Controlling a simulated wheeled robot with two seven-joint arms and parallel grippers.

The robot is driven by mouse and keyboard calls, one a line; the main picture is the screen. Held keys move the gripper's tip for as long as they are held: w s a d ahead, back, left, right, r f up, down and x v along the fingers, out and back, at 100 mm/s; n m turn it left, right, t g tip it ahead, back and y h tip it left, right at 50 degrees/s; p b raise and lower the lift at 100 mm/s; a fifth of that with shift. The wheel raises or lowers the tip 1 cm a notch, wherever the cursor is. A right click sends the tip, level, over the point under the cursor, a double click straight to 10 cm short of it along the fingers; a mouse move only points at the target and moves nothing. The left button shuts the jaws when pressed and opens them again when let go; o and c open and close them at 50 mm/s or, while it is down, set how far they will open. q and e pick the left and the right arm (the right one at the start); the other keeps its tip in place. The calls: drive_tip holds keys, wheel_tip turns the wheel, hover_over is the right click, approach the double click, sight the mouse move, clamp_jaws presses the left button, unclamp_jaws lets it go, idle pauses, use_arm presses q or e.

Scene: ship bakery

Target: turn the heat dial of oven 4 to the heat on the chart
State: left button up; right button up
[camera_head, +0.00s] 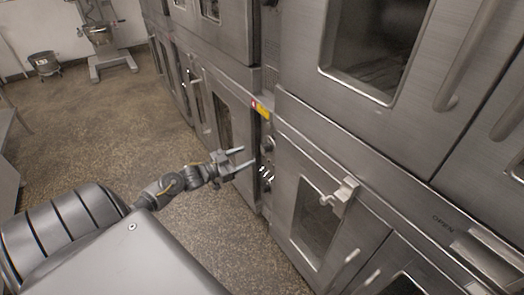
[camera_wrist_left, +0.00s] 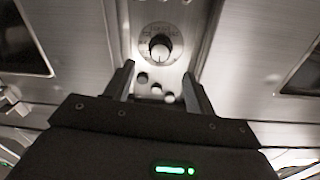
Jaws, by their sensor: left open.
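No oven number or heat chart is readable. My right gripper is not in view.
A yellow and red label (camera_head: 261,109) is on the panel strip. Small round buttons (camera_wrist_left: 156,89) sit below the dial. A door latch (camera_head: 341,194) juts out at the right. A mixer (camera_head: 99,36) and a bowl on wheels (camera_head: 44,63) stand far back. The floor (camera_head: 95,125) at left is clear.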

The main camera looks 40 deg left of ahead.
sight(263, 149)
use_arm(q)
drive_tip(key=x, duration=0.8)
drive_tip(key=shift+w, duration=0.15)
drive_tip(key=c, duration=0.9)
drive_tip(key=shift+d, duration=0.1)
